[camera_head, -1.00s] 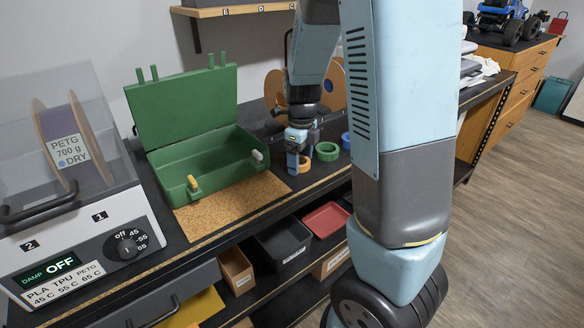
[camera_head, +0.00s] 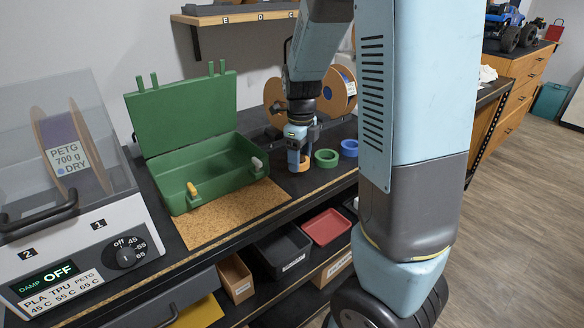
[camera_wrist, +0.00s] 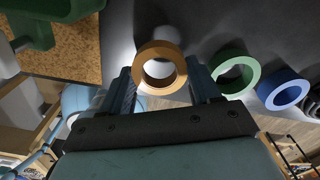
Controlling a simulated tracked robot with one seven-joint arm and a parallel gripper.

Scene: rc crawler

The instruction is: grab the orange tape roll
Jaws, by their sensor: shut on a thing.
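The orange tape roll (camera_wrist: 159,50) shows in the wrist view between the two fingers of my gripper (camera_wrist: 160,88). My gripper is shut on it, with one finger on each side of the ring. In the head view the gripper (camera_head: 297,160) points down at the dark worktop, and part of the orange tape roll (camera_head: 304,166) shows beside the fingers, low at the worktop. I cannot tell whether it touches the surface.
A green tape roll (camera_head: 326,158) lies close to the right of the gripper, with a blue tape roll (camera_head: 349,147) beyond it. An open green case (camera_head: 205,172) and a cork mat (camera_head: 235,208) are on the left. Cardboard-sided spools (camera_head: 335,92) stand behind.

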